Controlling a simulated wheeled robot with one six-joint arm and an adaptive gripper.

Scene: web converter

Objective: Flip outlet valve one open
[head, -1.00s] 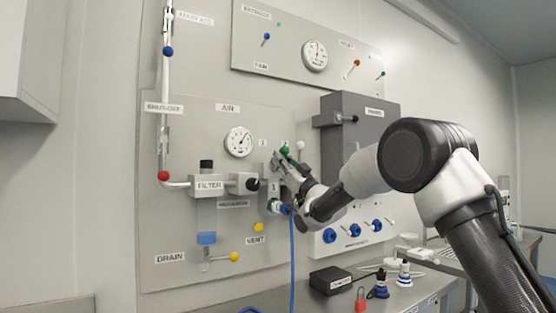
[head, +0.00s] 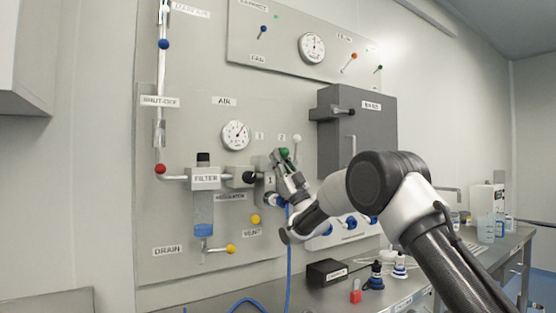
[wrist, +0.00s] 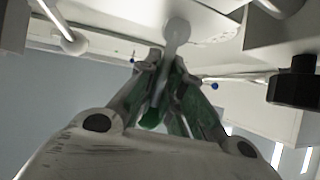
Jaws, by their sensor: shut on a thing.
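The outlet manifold block (head: 268,168) is on the grey panel, beside the regulator. A lever with a green ball knob (head: 284,152) is at its top, below the 1 and 2 labels; I take it for outlet valve one. A lever with a white knob (head: 297,138) stands just right of it. My gripper (head: 287,168) is at the green-knobbed lever. In the wrist view my gripper (wrist: 166,70) is closed around the lever, with the green knob (wrist: 151,119) between the fingers. The lever's base is partly hidden.
A blue hose (head: 289,245) hangs below the manifold. The filter (head: 204,180) and regulator knob (head: 249,177) are to the left. A dark grey box (head: 340,130) projects from the wall at right. A black box (head: 327,272) and small fittings lie on the bench below.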

